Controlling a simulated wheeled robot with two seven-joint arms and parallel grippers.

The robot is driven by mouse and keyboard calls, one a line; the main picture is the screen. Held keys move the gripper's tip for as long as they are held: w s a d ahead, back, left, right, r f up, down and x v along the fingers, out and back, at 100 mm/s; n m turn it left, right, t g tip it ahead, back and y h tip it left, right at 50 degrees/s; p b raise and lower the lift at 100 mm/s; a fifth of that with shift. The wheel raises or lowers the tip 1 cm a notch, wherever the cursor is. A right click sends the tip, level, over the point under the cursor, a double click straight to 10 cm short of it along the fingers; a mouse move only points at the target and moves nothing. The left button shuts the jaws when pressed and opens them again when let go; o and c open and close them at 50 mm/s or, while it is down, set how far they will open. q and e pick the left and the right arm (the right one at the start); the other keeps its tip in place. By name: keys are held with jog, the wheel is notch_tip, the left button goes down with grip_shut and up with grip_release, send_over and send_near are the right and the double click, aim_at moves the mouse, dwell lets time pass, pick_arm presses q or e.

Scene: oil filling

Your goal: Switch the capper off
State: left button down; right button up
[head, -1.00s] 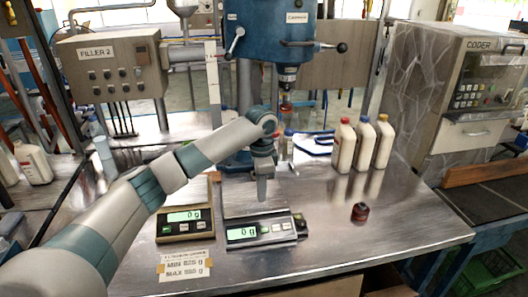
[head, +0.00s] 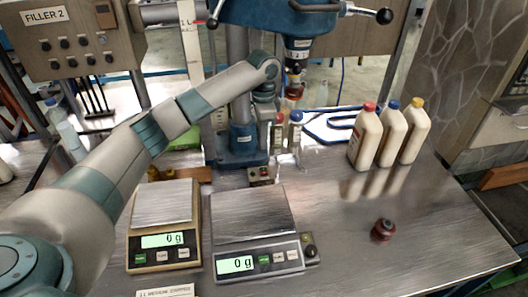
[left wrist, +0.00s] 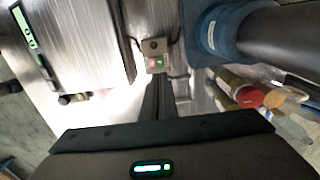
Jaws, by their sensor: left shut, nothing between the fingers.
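The capper (head: 268,14) is a blue press with black-knobbed handles on a column with a blue base (head: 240,150). A small switch box (head: 260,175) with a red and a green button sits at the front of that base. It also shows in the left wrist view (left wrist: 153,47), just beyond the fingertips. My left gripper (head: 264,150) points down, shut and empty, just above and behind the box in the head view. In the left wrist view its dark fingers (left wrist: 160,92) point toward the buttons. I cannot tell whether they touch. My right gripper is not in view.
Two scales reading 0 g, one tan-framed (head: 165,250) and one grey (head: 258,262), stand in front. A small knob box (head: 310,250) is beside the grey one. Capped bottles (head: 366,137) stand at the right. A dark red cap (head: 383,230) lies on open table.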

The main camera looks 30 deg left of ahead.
aim_at(263, 169)
pick_arm(q)
jog(key=shift+r, duration=0.1)
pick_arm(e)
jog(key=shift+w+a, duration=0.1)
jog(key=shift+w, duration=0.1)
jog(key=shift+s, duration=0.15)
